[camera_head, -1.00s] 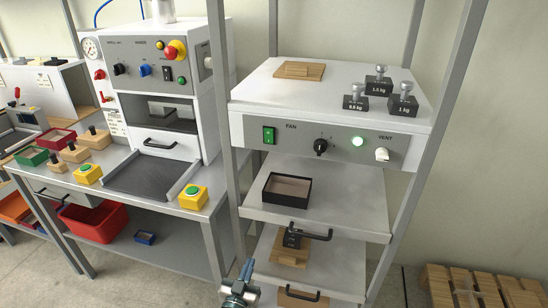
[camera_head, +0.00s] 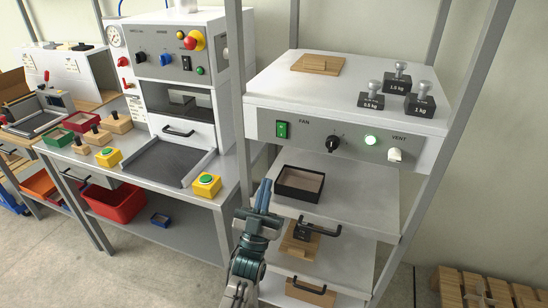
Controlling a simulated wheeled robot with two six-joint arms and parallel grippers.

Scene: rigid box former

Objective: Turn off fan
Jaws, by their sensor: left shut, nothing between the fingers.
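The fan unit (camera_head: 262,117) is a white box with a grey front panel on the right-hand rack. Its green rocker switch (camera_head: 282,130) sits at the panel's left end, beside the label FAN. A black knob (camera_head: 332,143) is in the middle. My right gripper is not in view.
A black open box (camera_head: 300,184) is on the shelf below the panel. Handled trays (camera_head: 318,230) lie under it. Several black weights (camera_head: 398,84) and a wooden board (camera_head: 318,64) are on top of the unit. A rack post (camera_head: 238,90) stands left of the panel.

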